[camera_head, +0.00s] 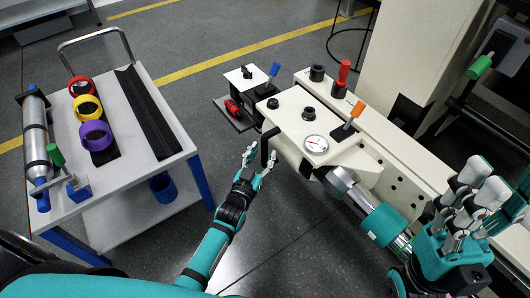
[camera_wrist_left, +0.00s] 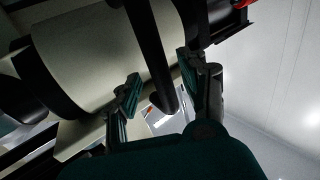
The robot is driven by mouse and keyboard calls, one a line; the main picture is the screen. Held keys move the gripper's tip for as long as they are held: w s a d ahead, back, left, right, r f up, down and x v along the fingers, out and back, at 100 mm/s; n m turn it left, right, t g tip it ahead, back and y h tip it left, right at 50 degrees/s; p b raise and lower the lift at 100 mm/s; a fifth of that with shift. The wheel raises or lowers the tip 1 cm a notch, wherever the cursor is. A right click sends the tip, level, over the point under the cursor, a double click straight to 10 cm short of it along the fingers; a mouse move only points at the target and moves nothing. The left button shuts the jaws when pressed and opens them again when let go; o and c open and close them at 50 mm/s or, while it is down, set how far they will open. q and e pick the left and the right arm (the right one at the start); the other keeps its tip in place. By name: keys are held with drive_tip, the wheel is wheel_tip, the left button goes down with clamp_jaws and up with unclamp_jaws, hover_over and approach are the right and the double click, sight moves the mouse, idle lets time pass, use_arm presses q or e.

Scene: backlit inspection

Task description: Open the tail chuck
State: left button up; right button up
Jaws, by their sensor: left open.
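A beige machine block (camera_head: 296,128) carries a round dial gauge and an orange-handled lever; I cannot tell for certain which part is the tail chuck. A black lever handle (camera_head: 268,148) hangs at its left end. My left gripper (camera_head: 256,163) is open at this handle. In the left wrist view, a dark bar (camera_wrist_left: 150,50) runs between the fingertips of the gripper (camera_wrist_left: 158,85), with gaps visible beside it. A metal cylinder with a teal sleeve (camera_head: 382,224) extends from the block toward the lower right. My right gripper (camera_head: 475,190) is raised near it; its grip is unclear.
A grey cart (camera_head: 150,190) at left holds red, yellow and purple rings, a black V-shaped rail (camera_head: 148,110) and a silver cylinder (camera_head: 36,135). A red-handled lever (camera_head: 343,75) and blue-handled lever (camera_head: 274,70) stand behind the block. Floor between cart and machine is clear.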

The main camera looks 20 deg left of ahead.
use_arm(q)
drive_tip(key=shift+w+d, duration=0.1)
drive_tip(key=shift+w, duration=1.15)
clamp_jaws()
drive_tip(key=shift+f, duration=0.2)
